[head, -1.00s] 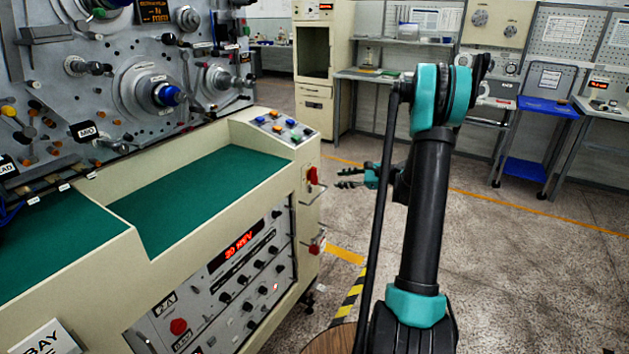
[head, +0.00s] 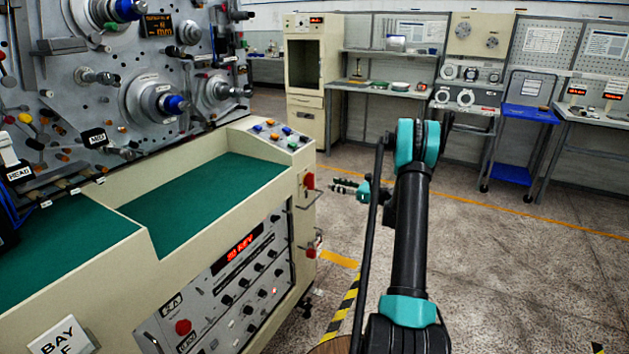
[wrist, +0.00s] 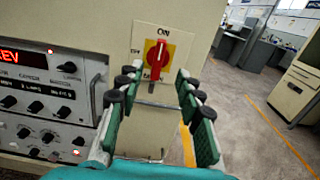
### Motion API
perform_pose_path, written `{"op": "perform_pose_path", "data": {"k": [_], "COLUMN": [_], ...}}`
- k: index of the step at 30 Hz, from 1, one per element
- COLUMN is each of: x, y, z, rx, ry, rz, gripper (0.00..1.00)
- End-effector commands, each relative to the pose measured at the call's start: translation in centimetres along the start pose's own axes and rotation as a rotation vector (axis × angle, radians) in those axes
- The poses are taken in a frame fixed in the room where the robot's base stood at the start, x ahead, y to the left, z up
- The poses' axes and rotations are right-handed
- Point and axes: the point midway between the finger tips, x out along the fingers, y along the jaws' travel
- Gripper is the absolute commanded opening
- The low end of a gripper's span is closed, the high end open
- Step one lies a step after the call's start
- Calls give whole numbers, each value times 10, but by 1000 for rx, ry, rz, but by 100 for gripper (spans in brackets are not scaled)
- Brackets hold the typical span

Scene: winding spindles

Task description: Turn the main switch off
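The main switch (wrist: 157,60) is a red handle on a yellow disc, on a pale plate on the cabinet's end face. Its handle stands upright, under the "ON" label at the top of the plate. In the head view the switch (head: 309,180) shows edge-on as a red knob. My gripper (wrist: 158,82) is open and empty, with its green fingers left and right of the switch in the wrist view. In the head view my gripper (head: 345,188) is just right of the switch, with a small gap between.
A control panel (head: 237,285) with a red display is on the cabinet's front. A metal handle (head: 308,210) and another red part (head: 312,247) sit on the end face near the switch. The floor (head: 480,260) to the right is clear.

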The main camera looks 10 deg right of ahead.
Motion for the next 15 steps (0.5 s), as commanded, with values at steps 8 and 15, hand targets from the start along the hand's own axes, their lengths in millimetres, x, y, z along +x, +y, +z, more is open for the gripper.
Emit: {"op": "perform_pose_path", "data": {"k": [8, 15], "x": [57, 93], "y": [1, 0], "z": [0, 0], "rx": [-1, -1], "ry": [0, 1], "rz": [3, 1], "gripper": [36, 36]}}
